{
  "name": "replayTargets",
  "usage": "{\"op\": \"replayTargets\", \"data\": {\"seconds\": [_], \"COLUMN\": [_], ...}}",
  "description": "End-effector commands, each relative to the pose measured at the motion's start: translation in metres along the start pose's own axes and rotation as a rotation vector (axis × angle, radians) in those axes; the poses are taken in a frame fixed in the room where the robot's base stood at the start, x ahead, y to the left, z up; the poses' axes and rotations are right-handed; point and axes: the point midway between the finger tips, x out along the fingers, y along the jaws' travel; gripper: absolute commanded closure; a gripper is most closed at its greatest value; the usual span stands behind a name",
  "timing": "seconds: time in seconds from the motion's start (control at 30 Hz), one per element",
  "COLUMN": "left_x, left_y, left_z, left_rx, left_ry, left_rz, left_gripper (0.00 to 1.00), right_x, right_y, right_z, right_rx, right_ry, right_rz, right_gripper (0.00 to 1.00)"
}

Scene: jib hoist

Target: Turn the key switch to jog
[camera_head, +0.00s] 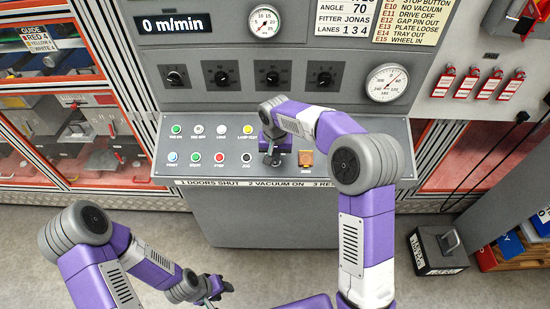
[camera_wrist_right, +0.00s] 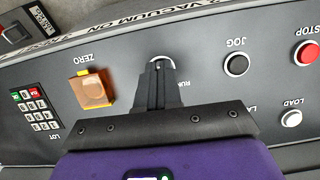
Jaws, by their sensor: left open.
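The key switch (camera_wrist_right: 160,61) is on the grey sloping console in the right wrist view. Only the far part of its pale round rim shows. The key itself is hidden behind my right gripper (camera_wrist_right: 162,72), whose fingers are close together over the switch, seemingly shut on its key. In the head view my right gripper (camera_head: 272,158) reaches down to the console between the buttons and the orange cover. A "RUN" label shows partly beside the fingers, and the key's position cannot be read. My left gripper (camera_head: 216,290) is open and empty, low in front of the console.
A black JOG button (camera_wrist_right: 236,65) is right of the switch in the wrist view, with a red STOP button (camera_wrist_right: 307,53) and white LOAD button (camera_wrist_right: 291,118) beyond. An orange ZERO cover (camera_wrist_right: 92,90) and keypad (camera_wrist_right: 35,108) are left. Black knobs (camera_head: 222,77) line the upright panel.

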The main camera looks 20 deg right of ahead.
Motion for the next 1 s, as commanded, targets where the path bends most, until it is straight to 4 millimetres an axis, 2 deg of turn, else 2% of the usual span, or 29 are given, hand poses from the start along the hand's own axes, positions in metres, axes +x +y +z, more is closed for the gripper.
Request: {"op": "replayTargets", "data": {"seconds": [0.6,1.0], "left_x": [0.015,0.019], "left_y": [-0.006,-0.007], "left_z": [-0.001,-0.001], "left_rx": [0.000,0.000], "left_ry": [0.000,0.000], "left_rz": [0.000,0.000], "left_gripper": [0.57,0.57], "right_x": [0.000,-0.001], "right_y": [0.002,0.002], "right_z": [0.000,0.000], "right_rx": [0.532,0.716], "right_ry": [0.004,0.004], "right_rz": [-0.162,-0.219], "right_gripper": [1.00,1.00]}}
